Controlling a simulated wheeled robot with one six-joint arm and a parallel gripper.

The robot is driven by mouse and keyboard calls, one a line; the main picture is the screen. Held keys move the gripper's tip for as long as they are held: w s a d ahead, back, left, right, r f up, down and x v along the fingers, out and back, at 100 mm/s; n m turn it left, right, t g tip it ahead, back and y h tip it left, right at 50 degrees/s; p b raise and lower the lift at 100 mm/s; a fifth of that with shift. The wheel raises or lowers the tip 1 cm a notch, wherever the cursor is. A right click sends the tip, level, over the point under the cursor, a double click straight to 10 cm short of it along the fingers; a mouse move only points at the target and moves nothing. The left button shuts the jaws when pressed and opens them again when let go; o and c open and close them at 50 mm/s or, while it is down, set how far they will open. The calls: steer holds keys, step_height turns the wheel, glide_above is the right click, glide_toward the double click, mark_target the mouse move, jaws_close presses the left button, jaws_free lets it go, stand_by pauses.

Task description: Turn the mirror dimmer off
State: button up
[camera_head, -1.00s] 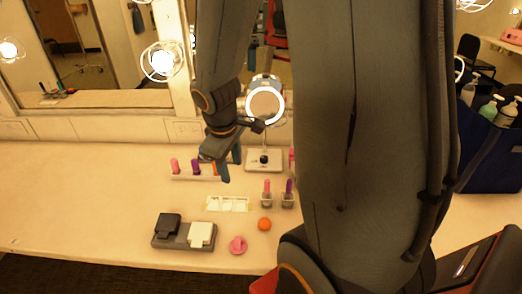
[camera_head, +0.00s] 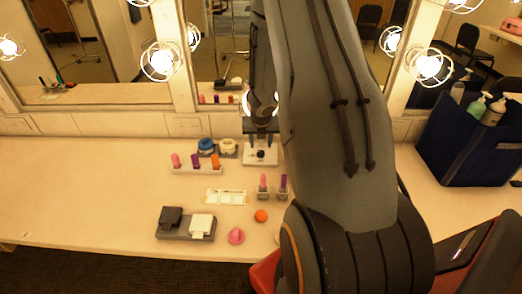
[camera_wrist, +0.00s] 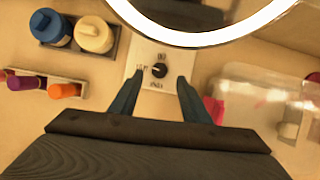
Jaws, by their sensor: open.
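The mirror dimmer is a small black knob (camera_wrist: 159,71) on a white base plate (camera_wrist: 147,56) with printed marks around it. In the head view the knob (camera_head: 261,154) sits on the white base (camera_head: 262,160) at the back of the counter. The round mirror's lit ring (camera_wrist: 210,35) fills the top of the wrist view and is bright. My gripper (camera_wrist: 158,82) is open and empty, its two dark blue fingers apart on either side of the knob in the wrist view. I cannot tell its exact height above the knob. My arm hides most of the ring in the head view.
Blue and cream jars (camera_head: 228,147) stand in a tray left of the base. A rack of pink, purple and orange tubes (camera_head: 195,163) sits in front. A clear box (camera_wrist: 258,105) is right of the gripper. A navy caddy (camera_head: 470,140) stands far right. The left counter is clear.

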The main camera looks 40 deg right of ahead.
mark_target(261, 151)
steer(key=b+x, duration=0.2)
steer(key=x, duration=0.4)
steer(key=shift+f+b, duration=0.15)
steer(key=shift+b, duration=0.25)
steer(key=c, duration=0.9)
steer(key=shift+d, duration=0.15)
steer(key=shift+c, duration=0.7)
